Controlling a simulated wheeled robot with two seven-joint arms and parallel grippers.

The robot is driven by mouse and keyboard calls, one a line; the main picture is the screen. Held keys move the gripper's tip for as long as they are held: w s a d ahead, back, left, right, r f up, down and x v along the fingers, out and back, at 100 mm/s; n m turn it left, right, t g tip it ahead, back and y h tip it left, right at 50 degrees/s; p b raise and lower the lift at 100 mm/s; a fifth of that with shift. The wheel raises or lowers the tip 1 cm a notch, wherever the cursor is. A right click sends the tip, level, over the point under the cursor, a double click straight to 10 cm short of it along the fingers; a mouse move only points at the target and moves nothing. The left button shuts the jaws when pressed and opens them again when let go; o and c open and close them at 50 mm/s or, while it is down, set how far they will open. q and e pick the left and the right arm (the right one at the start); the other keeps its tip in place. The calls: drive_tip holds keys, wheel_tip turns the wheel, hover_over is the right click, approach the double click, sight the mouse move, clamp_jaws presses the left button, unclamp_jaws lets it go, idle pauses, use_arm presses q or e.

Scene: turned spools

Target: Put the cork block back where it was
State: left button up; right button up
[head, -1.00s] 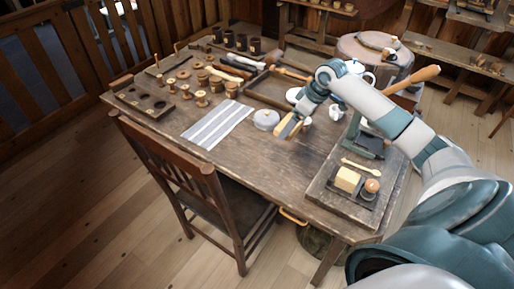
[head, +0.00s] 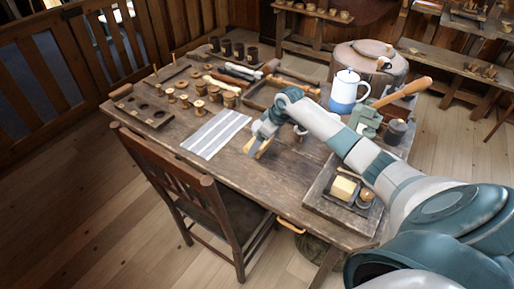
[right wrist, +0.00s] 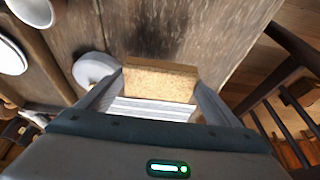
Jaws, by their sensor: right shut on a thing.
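My right gripper (head: 257,149) is shut on the cork block (right wrist: 162,82), which shows between its two fingers in the right wrist view. In the head view the gripper is low over the table (head: 272,187), right of the striped cloth (head: 215,134); the block is small and partly hidden there. I cannot tell whether the block touches the table. My left gripper is not in view.
Spools (head: 200,108) stand behind the cloth. A round white thing (right wrist: 94,69) is close to the left finger in the wrist view. A blue and white pot (head: 346,90) and a tray (head: 324,205) with a yellow block (head: 343,188) are at the right. The table's front is clear.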

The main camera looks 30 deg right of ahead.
drive_tip(key=shift+w+a+f, duration=0.6)
drive_tip(key=shift+w+a, duration=0.1)
drive_tip(key=shift+w, duration=0.05)
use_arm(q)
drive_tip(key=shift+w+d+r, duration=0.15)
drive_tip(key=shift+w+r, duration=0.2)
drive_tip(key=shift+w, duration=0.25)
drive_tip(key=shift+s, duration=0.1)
use_arm(e)
drive_tip(key=shift+f, duration=0.35)
wheel_tip(320, 180, down, 3)
drive_tip(key=shift+r+p, duration=0.1)
drive_tip(key=shift+p, duration=0.65)
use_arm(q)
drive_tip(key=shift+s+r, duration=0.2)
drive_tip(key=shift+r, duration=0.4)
use_arm(e)
drive_tip(key=shift+f, duration=0.25)
drive_tip(key=shift+f, duration=0.1)
